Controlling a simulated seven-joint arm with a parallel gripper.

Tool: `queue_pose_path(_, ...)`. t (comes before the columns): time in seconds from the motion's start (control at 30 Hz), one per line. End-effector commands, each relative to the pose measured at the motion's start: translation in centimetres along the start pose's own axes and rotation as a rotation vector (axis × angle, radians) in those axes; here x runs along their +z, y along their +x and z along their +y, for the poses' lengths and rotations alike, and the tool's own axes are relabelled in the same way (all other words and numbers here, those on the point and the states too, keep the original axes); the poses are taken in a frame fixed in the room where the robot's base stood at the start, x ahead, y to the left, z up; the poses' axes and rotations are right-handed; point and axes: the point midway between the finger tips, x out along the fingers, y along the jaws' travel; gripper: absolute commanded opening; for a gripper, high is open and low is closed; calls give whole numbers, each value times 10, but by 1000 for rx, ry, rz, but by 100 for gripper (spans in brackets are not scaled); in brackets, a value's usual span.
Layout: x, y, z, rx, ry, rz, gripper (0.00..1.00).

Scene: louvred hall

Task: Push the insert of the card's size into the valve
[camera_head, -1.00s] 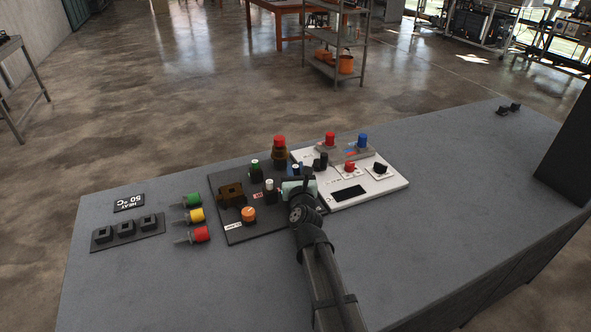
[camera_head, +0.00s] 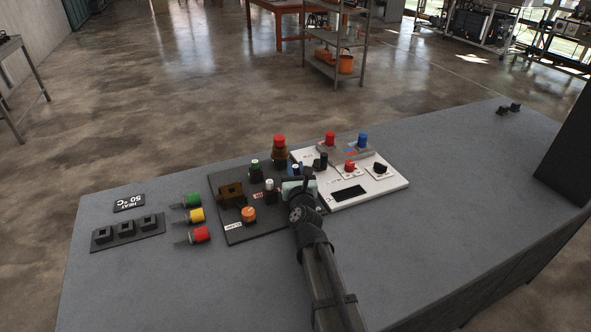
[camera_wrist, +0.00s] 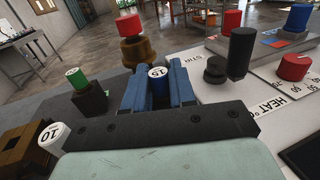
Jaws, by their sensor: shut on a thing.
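My gripper (camera_head: 297,174) is over the black board (camera_head: 240,236). In the wrist view its fingers (camera_wrist: 158,88) are shut on a blue insert (camera_wrist: 158,72) with a white top marked 15. Whether its lower end sits in a holder is hidden. A green insert (camera_wrist: 78,80) stands in a black holder to the left; its number is unclear. A white-topped insert marked 10 (camera_wrist: 52,135) is nearer. A brown block (camera_head: 231,194) and a brown body with a red cap (camera_head: 279,150) are on the board; which is the valve is unclear. A red-marked label (camera_head: 258,196) is too small to read.
A white panel (camera_head: 394,186) with red, blue and black knobs adjoins the board on the right. An orange knob (camera_head: 249,213) is at the board's front.

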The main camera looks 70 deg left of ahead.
Motion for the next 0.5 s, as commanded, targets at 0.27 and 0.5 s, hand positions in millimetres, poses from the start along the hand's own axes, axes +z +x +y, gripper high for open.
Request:
queue_pose_path(0.27,0,0,0,0,0,0,0)
queue_pose_path(0.5,5,0,0,0,1,0,0)
